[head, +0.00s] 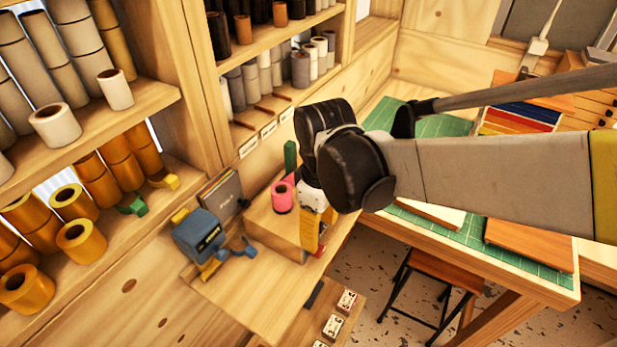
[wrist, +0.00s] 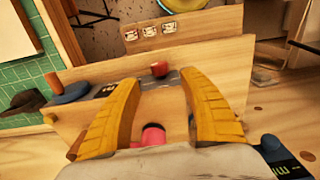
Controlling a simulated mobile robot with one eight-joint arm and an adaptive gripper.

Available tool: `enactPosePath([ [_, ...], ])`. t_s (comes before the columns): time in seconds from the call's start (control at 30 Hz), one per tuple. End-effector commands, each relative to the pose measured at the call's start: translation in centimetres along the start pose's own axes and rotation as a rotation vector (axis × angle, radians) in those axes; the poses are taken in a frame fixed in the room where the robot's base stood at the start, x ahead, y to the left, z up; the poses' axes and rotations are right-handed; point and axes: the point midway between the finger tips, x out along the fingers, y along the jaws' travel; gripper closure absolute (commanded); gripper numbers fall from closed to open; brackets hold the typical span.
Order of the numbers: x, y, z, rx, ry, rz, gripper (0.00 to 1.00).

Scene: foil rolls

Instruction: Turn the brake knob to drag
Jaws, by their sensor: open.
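A small red knob (wrist: 159,69), which looks like the brake knob, is on the front part of a wooden box in the wrist view. Red also shows low at the box's front in the head view (head: 320,252). Any brake markings are too small to read. My gripper (wrist: 160,78) is open, its two yellow fingers spread either side of the knob in the picture. I cannot tell whether they touch it. In the head view my gripper (head: 316,228) points down by the box. A pink roll (head: 282,196) stands on the box (head: 270,230) and shows between the fingers.
A blue tape dispenser (head: 199,236) stands left of the box. Shelves with grey and orange rolls (head: 80,240) rise on the left. Several labelled cards (head: 347,300) lie on a lower ledge. A green cutting mat (head: 540,270) covers the right-hand table, with a stool (head: 440,266) by it.

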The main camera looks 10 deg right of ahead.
Motion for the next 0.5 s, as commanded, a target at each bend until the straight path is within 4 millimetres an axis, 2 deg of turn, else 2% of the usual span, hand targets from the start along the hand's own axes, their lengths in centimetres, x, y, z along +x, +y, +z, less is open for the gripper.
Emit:
enactPosePath([
  [0.03,1.4,0.0,0.0,0.001,0.0,0.0,0.49],
  [0.2,4.8,0.1,0.0,0.002,0.001,0.001,0.49],
  [0.33,6.7,0.1,0.0,0.002,0.001,0.001,0.49],
  [0.5,7.8,0.1,0.0,0.003,0.002,0.001,0.49],
])
